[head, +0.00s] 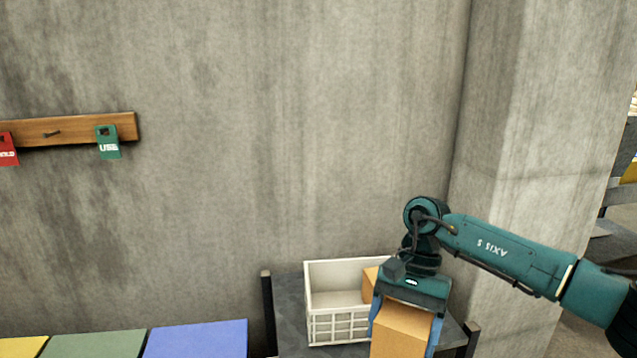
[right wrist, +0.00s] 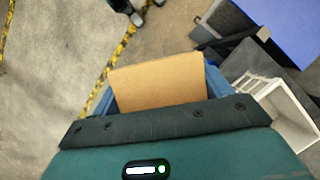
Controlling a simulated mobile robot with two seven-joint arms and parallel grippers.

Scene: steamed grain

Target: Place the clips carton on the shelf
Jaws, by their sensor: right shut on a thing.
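A plain brown carton (head: 401,332) is between the blue fingers of my right gripper (head: 405,318), which points down at the lower right of the head view. The gripper is shut on it. In the right wrist view the carton's brown face (right wrist: 158,82) fills the space between the fingers. No label shows, so I cannot tell if it is the clips carton. A grey shelf surface (head: 289,302) with dark posts lies behind and left of it. Another brown carton (head: 369,284) shows partly behind the gripper, beside or in the white crate. My left gripper is not in view.
A white crate (head: 337,314) stands on the grey surface, close left of the held carton. Blue (head: 197,339), green (head: 97,344) and yellow panels lie at lower left. A concrete wall (head: 250,130) and pillar (head: 535,120) stand behind. Tags hang from a wooden rail (head: 75,128).

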